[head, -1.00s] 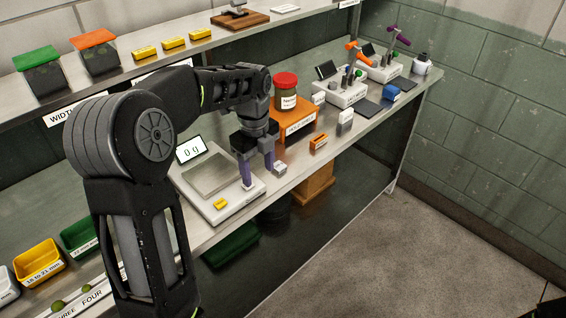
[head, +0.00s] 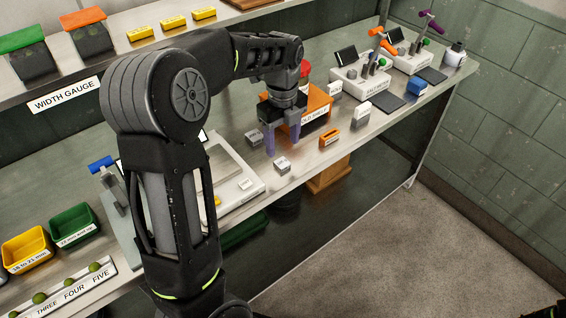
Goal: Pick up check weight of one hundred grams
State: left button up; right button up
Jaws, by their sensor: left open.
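Small pale check-weight blocks stand by the scale. A grey one (head: 254,137) is left of my left gripper, a whiter one (head: 282,165) is just in front of it, and another (head: 246,184) is on the scale's front right part. Their labels are too small to read, so I cannot tell which is one hundred grams. My left gripper (head: 282,142) is open, its purple fingers pointing down over the bench between the scale and the orange stand. I see nothing held between the fingers.
The scale (head: 222,165) is partly hidden by my left arm. The orange stand (head: 318,104) with a red-lidded jar is close behind the gripper. An orange block (head: 330,138) and a white block (head: 364,110) stand to the right. Green and yellow bins (head: 75,226) are at left.

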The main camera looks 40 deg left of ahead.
aim_at(282, 162)
pick_arm(q)
jog(key=shift+f, duration=0.75)
jog(key=shift+a+f+p, duration=0.1)
jog(key=shift+f+p, duration=0.7)
jog(key=shift+f, duration=1.8)
grip_shut()
